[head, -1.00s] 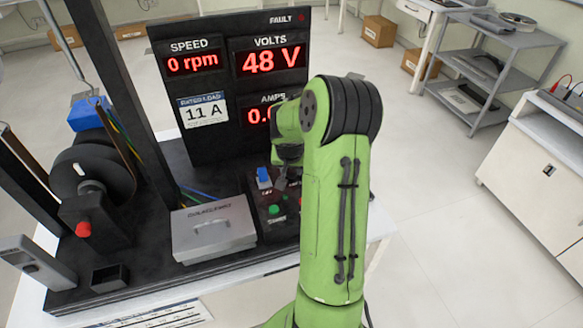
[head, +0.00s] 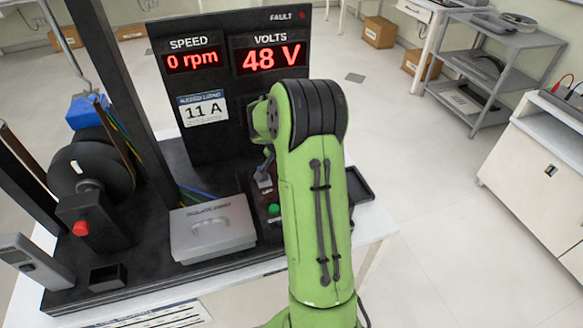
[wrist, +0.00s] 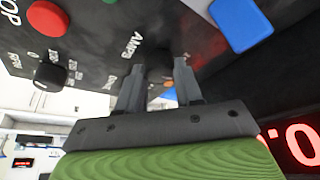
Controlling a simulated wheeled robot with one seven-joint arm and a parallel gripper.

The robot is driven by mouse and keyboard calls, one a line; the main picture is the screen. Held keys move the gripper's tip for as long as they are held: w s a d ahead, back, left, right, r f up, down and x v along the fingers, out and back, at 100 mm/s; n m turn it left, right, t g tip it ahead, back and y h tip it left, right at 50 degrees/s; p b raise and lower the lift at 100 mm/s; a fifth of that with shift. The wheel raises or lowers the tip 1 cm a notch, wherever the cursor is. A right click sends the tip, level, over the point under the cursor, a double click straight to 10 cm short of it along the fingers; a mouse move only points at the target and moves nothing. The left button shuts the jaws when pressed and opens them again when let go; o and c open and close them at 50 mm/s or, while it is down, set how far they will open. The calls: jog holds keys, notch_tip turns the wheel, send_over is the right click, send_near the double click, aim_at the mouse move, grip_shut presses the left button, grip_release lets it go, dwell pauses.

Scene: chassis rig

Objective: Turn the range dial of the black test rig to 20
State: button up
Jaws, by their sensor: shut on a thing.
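The black test rig (head: 225,85) stands on the table, its display reading 0 rpm and 48 V. In the wrist view my gripper (wrist: 159,68) is shut on a dark knob (wrist: 158,74) beside the AMPS lettering, one finger on each side. Most of this knob is in shadow, so its pointer setting cannot be read. Another black knob (wrist: 50,76) with small white markings around it is to the left; its markings are too small to read surely. In the head view my arm hides the gripped knob and the AMPS display.
A red button (wrist: 46,18) and a blue part (wrist: 241,22) are near my fingers in the wrist view. A grey lidded box (head: 212,228) is left of the control panel, beside a green button (head: 274,209). The motor unit (head: 95,180) is further left.

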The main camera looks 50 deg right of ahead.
jog(key=m+g, duration=0.1)
jog(key=m, duration=0.2)
jog(key=shift+w+m, duration=0.15)
jog(key=shift+m, duration=0.15)
jog(key=shift+m+g, duration=0.9)
jog(key=shift+m, duration=0.9)
jog(key=o, duration=1)
jog(key=shift+r, duration=0.1)
jog(key=p+v, duration=0.4)
jog(key=v, duration=1.1)
jog(key=shift+r, duration=0.3)
